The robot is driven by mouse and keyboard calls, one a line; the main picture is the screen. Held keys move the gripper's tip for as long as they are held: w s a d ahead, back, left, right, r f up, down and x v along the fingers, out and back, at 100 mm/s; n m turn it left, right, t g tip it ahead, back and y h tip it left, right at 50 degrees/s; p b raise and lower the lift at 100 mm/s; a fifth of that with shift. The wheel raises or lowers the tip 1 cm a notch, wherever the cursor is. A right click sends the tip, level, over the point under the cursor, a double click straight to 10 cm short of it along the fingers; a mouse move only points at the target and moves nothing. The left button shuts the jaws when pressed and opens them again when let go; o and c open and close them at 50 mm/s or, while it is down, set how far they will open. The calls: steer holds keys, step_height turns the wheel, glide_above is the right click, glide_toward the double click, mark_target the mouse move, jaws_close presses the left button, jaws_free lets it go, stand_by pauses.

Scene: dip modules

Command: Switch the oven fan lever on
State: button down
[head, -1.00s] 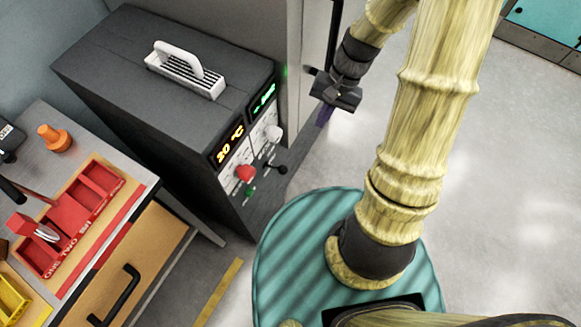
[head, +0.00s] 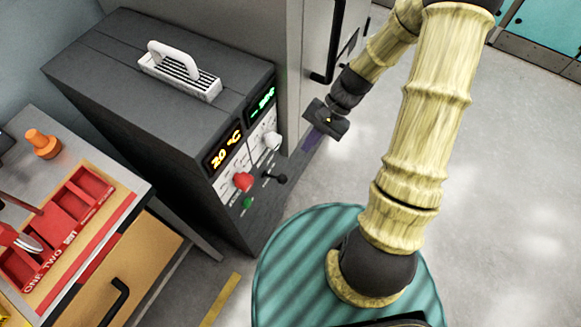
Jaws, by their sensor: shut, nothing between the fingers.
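The oven (head: 150,100) is a dark grey box at the left centre of the head view, with a control panel on its right-hand face. A black lever (head: 277,179) with a round tip sticks out low on the panel, right of a red knob (head: 243,181) and below a white knob (head: 272,140). I take it for the fan lever; its label is too small to read.
A green button (head: 246,203) is below the red knob. A bench with a red tray (head: 92,181) and an orange piece (head: 42,143) stands left of the oven. A tall grey cabinet (head: 308,50) is behind my gripper. The floor at right is clear.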

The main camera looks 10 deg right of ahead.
steer(key=b, duration=0.1)
glide_toward(276, 178)
step_height(276, 178, down, 4)
steer(key=s+a, duration=0.1)
steer(key=s, duration=0.1)
steer(key=shift+s+a+r, duration=0.1)
steer(key=shift+s+r, duration=0.05)
steer(key=shift+r, duration=0.05)
steer(key=shift+f, duration=0.1)
steer(key=shift+b, duration=0.3)
